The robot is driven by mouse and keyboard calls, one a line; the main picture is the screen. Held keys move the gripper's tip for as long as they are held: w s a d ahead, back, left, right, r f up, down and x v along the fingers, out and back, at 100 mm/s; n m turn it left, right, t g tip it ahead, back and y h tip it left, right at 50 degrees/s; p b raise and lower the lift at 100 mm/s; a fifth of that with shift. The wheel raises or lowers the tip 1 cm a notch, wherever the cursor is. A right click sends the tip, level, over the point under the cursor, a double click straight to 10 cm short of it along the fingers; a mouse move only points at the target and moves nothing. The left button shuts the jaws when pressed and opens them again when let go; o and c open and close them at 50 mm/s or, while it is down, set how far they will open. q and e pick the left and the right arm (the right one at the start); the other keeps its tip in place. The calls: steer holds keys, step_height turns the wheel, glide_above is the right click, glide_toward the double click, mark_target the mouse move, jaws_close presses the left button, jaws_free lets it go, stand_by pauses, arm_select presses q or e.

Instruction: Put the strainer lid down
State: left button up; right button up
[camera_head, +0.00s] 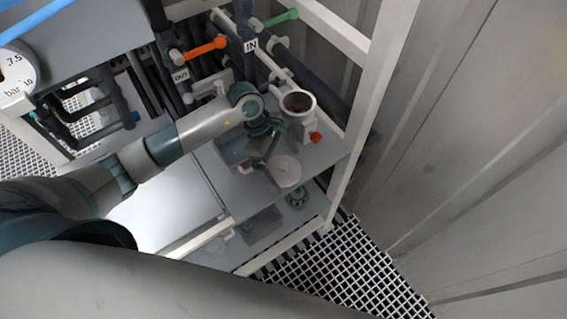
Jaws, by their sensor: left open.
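The strainer lid appears to be the pale round disc (287,174) lying flat on the grey shelf. My left gripper (264,158) is open, pointing down just to the upper left of the disc. The fingers are small here, and I cannot tell whether they touch the disc. My right gripper is not in view.
A grey bin (234,152) stands left of the gripper. Pipes with orange (208,47) and green (281,18) handles run behind. A white frame post (362,110) bounds the right side.

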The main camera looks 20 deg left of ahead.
arm_select(q)
steer(key=b+v, duration=0.3)
steer(key=v, duration=0.8)
steer(key=shift+r, duration=0.4)
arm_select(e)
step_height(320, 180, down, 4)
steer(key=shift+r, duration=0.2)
arm_select(q)
steer(key=shift+a, duration=0.1)
